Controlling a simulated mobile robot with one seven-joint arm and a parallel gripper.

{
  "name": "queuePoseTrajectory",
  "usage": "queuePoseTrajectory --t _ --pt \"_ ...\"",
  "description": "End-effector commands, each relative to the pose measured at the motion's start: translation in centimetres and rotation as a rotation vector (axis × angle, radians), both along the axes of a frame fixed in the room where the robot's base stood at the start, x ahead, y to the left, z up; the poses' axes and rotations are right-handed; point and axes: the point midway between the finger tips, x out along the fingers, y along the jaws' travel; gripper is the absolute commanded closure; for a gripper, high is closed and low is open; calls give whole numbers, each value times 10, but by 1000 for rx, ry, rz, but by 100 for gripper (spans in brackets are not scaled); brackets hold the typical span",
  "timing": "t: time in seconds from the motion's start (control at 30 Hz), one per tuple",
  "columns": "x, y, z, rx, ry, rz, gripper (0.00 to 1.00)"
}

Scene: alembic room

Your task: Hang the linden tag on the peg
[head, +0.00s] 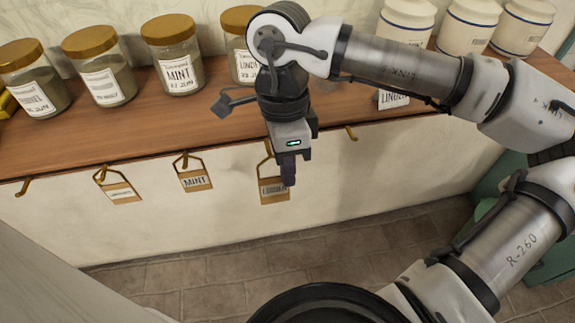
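The linden tag (270,196), a tan tag with a white label, shows below the shelf edge. Its lettering is partly covered by my gripper. A thin tan loop (262,165) rises from the tag toward the shelf edge. Its top is hidden behind my gripper, so I cannot tell whether it sits on a peg. My gripper (288,178) points down in front of the right part of the tag. The fingers look close together, but I cannot tell whether they grip it. A bare brass peg (351,133) sticks out to the right; another (23,187) is at the far left.
A mint tag (194,181) and another tag (121,193) hang on pegs to the left. Glass jars (180,73) with gold lids and white canisters (468,27) stand on the wooden shelf (130,128). The tiled floor (215,275) below is clear.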

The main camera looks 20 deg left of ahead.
Motion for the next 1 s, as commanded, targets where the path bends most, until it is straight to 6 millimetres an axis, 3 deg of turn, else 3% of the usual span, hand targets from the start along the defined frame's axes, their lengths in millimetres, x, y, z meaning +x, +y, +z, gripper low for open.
queuePoseTrajectory --t 1.0 --pt "19 13 -2 1 -1 1 100"
